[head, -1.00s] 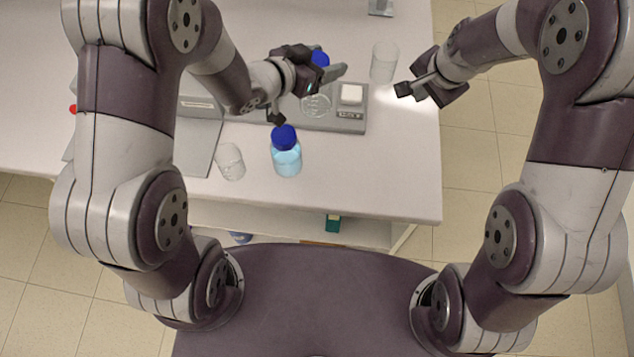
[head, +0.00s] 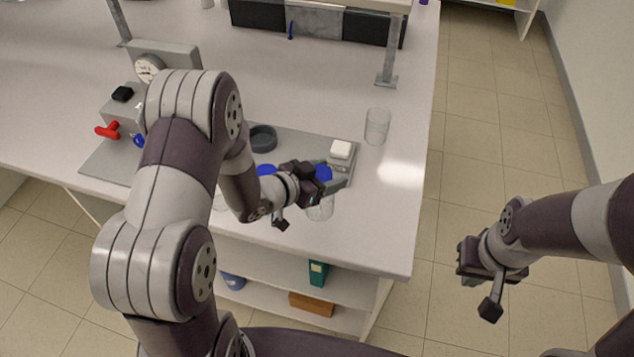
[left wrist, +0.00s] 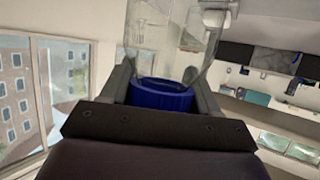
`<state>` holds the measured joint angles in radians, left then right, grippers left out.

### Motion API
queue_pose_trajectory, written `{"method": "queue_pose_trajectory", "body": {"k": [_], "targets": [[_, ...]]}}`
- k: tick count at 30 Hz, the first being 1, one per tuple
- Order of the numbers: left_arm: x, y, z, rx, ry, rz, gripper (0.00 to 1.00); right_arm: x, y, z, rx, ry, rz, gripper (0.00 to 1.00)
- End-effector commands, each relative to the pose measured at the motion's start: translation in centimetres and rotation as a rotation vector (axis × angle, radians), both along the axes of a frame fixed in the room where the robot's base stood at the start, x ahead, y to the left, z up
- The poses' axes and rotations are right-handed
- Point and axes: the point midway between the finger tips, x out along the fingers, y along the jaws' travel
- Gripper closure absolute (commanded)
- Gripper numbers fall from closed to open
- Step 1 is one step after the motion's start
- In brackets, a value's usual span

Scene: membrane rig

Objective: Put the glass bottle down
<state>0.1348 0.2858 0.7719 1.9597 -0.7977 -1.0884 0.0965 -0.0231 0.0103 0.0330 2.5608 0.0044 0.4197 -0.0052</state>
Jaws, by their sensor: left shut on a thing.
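The glass bottle is clear with a blue cap (head: 323,172). My left gripper (head: 324,183) is shut on it at the cap, and its clear body (head: 320,209) hangs below the fingers near the counter's front edge. Whether its base touches the counter I cannot tell. In the left wrist view the blue cap (left wrist: 160,96) sits between the two fingers, with the clear glass (left wrist: 170,45) beyond it. My right gripper (head: 470,274) is off to the right over the floor, away from the counter; its finger opening is unclear.
A second blue cap (head: 266,170) shows behind my left arm, its bottle mostly hidden. An empty beaker (head: 377,126) stands at the right of the counter (head: 385,215). A grey plate holds a dark ring (head: 262,138) and a white-topped device (head: 341,152). A rig with a red handle (head: 108,131) stands left.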

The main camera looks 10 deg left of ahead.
Motion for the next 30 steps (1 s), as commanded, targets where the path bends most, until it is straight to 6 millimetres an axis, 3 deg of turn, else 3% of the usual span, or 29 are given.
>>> {"method": "queue_pose_trajectory", "body": {"k": [4, 12, 23, 24, 25, 26, 30], "targets": [[1.4, 1.1, -1.0, -0.001, 0.000, 0.001, 0.77, 0.0, 0.0, 0.5, 0.000, 0.000, -0.001, 1.00], [1.4, 1.1, -5.0, 0.000, 0.000, -0.001, 0.77, 0.0, 0.0, 1.2, 0.000, 0.000, -0.002, 1.00], [1.5, 1.1, -5.6, 0.000, -0.001, 0.000, 0.77, 0.0, 0.0, 0.6, 0.000, 0.000, -0.003, 1.00], [1.4, 1.1, -5.5, 0.000, -0.001, -0.001, 0.30, 0.0, 0.0, 0.8, 0.000, 0.000, -0.003, 1.00], [1.4, 1.1, -5.5, 0.000, 0.000, -0.001, 0.20, 0.0, 0.0, 0.8, 0.000, 0.000, -0.003, 1.00], [1.4, 1.1, -5.5, 0.000, 0.000, -0.001, 0.14, 0.0, 0.0, 0.8, 0.000, 0.000, -0.003, 1.00], [1.4, 1.1, -5.5, 0.000, 0.000, -0.001, 0.14, 0.0, 0.0, 0.8, 0.000, 0.000, -0.003, 1.00]]}}
